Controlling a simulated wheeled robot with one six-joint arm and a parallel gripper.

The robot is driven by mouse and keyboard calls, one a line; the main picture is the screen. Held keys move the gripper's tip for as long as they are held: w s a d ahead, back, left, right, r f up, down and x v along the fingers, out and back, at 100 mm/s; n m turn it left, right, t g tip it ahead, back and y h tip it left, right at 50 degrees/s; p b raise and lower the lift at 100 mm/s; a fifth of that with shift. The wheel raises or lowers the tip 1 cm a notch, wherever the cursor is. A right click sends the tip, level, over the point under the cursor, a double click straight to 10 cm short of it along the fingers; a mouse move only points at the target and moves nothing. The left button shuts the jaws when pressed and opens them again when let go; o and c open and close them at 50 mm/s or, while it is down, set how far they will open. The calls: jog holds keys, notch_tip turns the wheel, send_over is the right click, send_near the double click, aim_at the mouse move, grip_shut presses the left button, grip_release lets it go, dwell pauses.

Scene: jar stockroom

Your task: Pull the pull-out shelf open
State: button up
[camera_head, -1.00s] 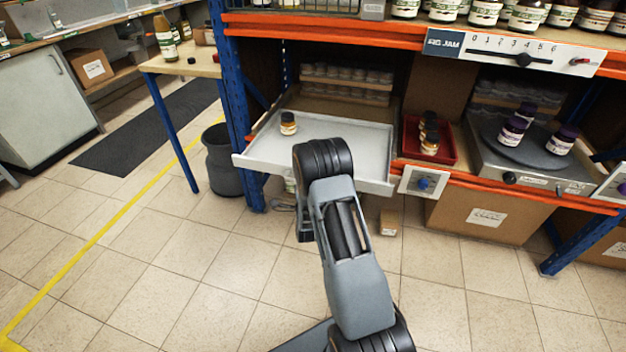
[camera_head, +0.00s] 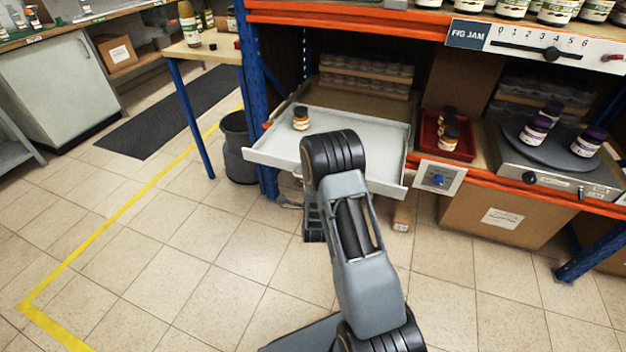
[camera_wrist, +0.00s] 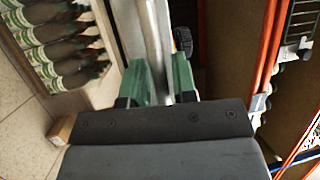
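The pull-out shelf (camera_head: 365,132) is a pale grey tray in the blue and orange rack. It stands partly out, its front edge jutting past the rack. A small amber jar with a dark lid (camera_head: 301,119) stands upright at its left. In the wrist view my gripper (camera_wrist: 158,68) has its green fingers on both sides of the shelf's pale front edge (camera_wrist: 156,35) and appears shut on it. In the head view my arm hides the gripper and part of the shelf front.
A red tray (camera_head: 462,148) with jars and a control box with a blue knob (camera_head: 438,178) sit right of the shelf. A dark bin (camera_head: 238,148) stands by the left post. Dark green bottles (camera_wrist: 62,45) show in the wrist view. The floor in front is clear.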

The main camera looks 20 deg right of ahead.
jog(key=shift+o, duration=1)
jog(key=shift+a, duration=0.1)
jog(key=p+v, duration=0.1)
jog(key=v, duration=1.2)
jog(key=shift+s, duration=0.4)
jog(key=shift+a, duration=0.1)
jog(key=w+a+r+n+g+y+p, duration=0.2)
jog(key=w+r+n+g+y+p, duration=0.15)
jog(key=r+p, duration=0.65)
jog(key=w+a+r+n+g+y+p, duration=0.25)
jog(key=r+n+p, duration=0.3)
jog(key=r, duration=0.75)
jog(key=s+r+n+g+p, duration=0.4)
jog(key=s+r+n+p, duration=0.2)
jog(key=s+r, duration=0.3)
jog(key=s+r+n+g+y+p, duration=0.1)
jog(key=s+r+n+g+p, duration=0.4)
jog(key=s+r+p, duration=0.4)
notch_tip(320, 180, up, 7)
jog(key=shift+s+a+r+n, duration=0.15)
jog(key=shift+s+a+n, duration=0.3)
jog(key=shift+s+n, duration=0.3)
